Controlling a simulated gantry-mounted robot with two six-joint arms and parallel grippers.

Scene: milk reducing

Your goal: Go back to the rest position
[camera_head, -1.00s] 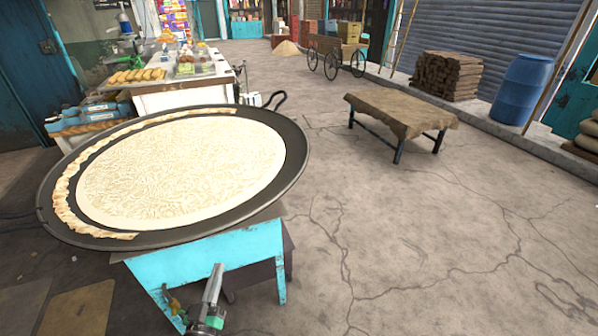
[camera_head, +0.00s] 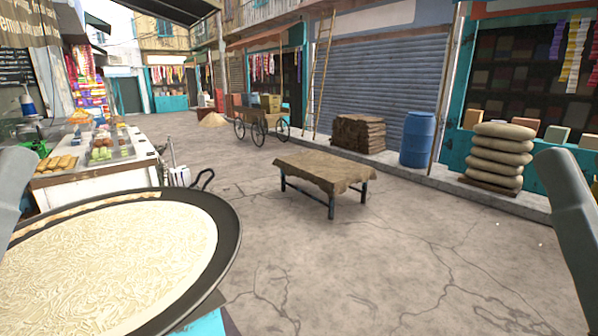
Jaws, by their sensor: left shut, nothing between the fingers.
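Two smooth grey links of my arms stand at the picture's edges, one at the left and one at the right. They rise from the lower frame and bend at the top. The fingers of neither gripper show. The wide dark pan (camera_head: 232,248) fills the lower left and is cut off by the frame. Pale, creamy milk (camera_head: 110,265) with a wrinkled surface covers most of its inside, with a browned strip along the far rim. Nothing of mine is seen touching the pan.
A low table with a brown cloth (camera_head: 325,172) stands beyond the pan. A food counter (camera_head: 95,185) is at the left. A blue barrel (camera_head: 417,140) and stacked sacks (camera_head: 498,157) line the right wall. The paved ground (camera_head: 400,250) in the middle is clear.

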